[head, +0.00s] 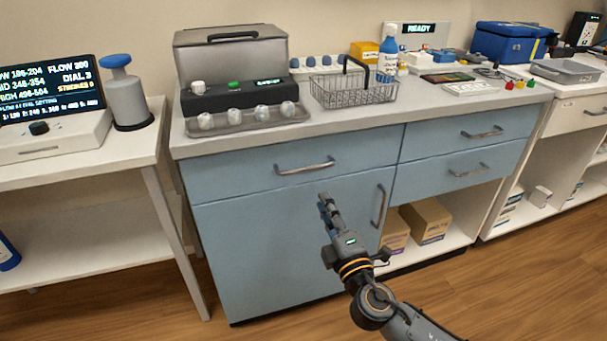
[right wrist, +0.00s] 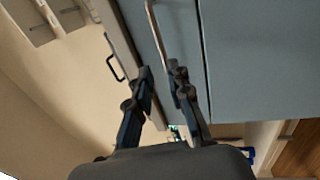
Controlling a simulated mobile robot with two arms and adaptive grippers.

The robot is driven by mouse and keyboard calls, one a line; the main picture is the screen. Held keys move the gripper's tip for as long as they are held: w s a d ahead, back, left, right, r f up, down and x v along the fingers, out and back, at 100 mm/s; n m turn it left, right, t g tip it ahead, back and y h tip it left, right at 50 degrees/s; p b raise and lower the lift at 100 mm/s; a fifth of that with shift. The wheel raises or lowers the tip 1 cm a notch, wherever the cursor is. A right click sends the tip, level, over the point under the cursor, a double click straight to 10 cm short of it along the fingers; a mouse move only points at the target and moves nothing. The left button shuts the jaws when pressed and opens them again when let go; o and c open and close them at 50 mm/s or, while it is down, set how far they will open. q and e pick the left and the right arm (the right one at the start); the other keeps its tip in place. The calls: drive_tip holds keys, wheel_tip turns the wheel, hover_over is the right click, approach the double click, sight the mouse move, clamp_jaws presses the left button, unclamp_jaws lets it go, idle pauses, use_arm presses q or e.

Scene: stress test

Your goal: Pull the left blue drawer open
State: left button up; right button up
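The left blue drawer (head: 245,172) is the wide top front at the left of the blue cabinet, and it looks closed. Its grey bar handle (head: 304,166) is in plain view. My right gripper (head: 328,207) is in front of the cabinet, just below and right of the handle, apparently apart from it. In the right wrist view, the fingers of my right gripper (right wrist: 160,74) are parted with nothing held between them. The drawer handle (right wrist: 156,32) shows beyond the fingertips. My left gripper is not in view.
A blue door with an upright handle (head: 381,205) is below the drawer. Two more blue drawers (head: 462,150) are to the right. The counter (head: 330,118) above carries a wire basket (head: 352,92) and a grey tray (head: 245,120). The floor in front is clear.

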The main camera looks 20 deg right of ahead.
sight(308, 169)
drive_tip(key=w, duration=0.3)
drive_tip(key=w+r, duration=0.1)
drive_tip(key=w, duration=0.3)
drive_tip(key=w+r, duration=0.1)
drive_tip(key=w, duration=0.3)
drive_tip(key=shift+a, duration=0.15)
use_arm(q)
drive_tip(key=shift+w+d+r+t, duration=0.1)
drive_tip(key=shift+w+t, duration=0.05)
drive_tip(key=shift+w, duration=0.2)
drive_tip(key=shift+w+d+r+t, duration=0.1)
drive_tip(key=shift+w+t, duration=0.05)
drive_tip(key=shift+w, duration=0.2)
use_arm(e)
drive_tip(key=shift+w+r, duration=0.15)
drive_tip(key=shift+w, duration=0.45)
clamp_jaws()
